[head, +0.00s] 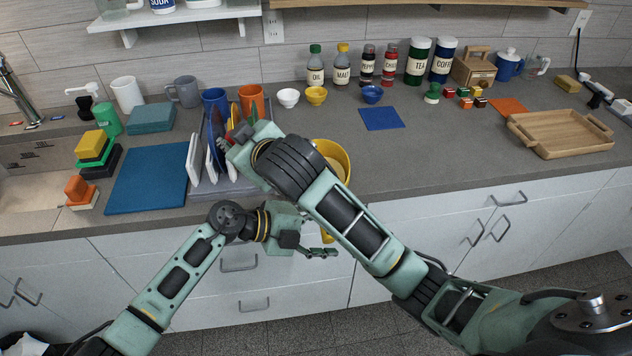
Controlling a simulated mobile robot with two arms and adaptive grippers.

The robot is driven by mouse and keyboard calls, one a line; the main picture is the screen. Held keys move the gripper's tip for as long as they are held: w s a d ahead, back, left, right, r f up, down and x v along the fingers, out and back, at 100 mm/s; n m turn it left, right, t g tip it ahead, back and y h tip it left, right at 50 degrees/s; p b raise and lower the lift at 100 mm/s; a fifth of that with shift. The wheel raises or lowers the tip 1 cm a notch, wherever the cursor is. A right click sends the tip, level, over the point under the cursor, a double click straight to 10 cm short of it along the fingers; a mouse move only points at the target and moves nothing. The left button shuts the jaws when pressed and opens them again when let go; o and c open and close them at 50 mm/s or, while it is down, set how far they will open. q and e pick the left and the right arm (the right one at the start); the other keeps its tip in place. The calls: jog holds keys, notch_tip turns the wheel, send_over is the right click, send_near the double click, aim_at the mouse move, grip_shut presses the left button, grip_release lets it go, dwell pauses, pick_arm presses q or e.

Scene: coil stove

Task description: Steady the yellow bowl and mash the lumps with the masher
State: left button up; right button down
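The yellow bowl (341,154) stands on the counter. My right forearm crosses in front of it and hides its lower left part. Lumps inside it cannot be made out. My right gripper (226,145) is over the dish rack, left of the bowl; its fingers are small and partly hidden among the rack's contents. My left gripper (322,253) is in front of the cabinets, below the counter edge and apart from the bowl. A small yellow piece (327,238) shows just above its fingers; I cannot tell what it is. I cannot pick out the masher.
The dish rack (244,187) holds white and blue plates. A blue mat (148,180) lies left of it. Cups and small bowls stand behind, with bottles and canisters along the wall. A wooden tray (560,147) is at the right. The counter right of the yellow bowl is clear.

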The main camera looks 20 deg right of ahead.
pick_arm(q)
jog(key=shift+s+r, duration=0.15)
jog(key=shift+r, duration=0.05)
pick_arm(e)
jog(key=shift+s+r, duration=0.1)
jog(key=shift+r, duration=0.05)
pick_arm(q)
jog(key=v, duration=1.1)
jog(key=shift+a, duration=0.4)
jog(key=shift+r, duration=0.2)
pick_arm(e)
jog(key=shift+r, duration=0.1)
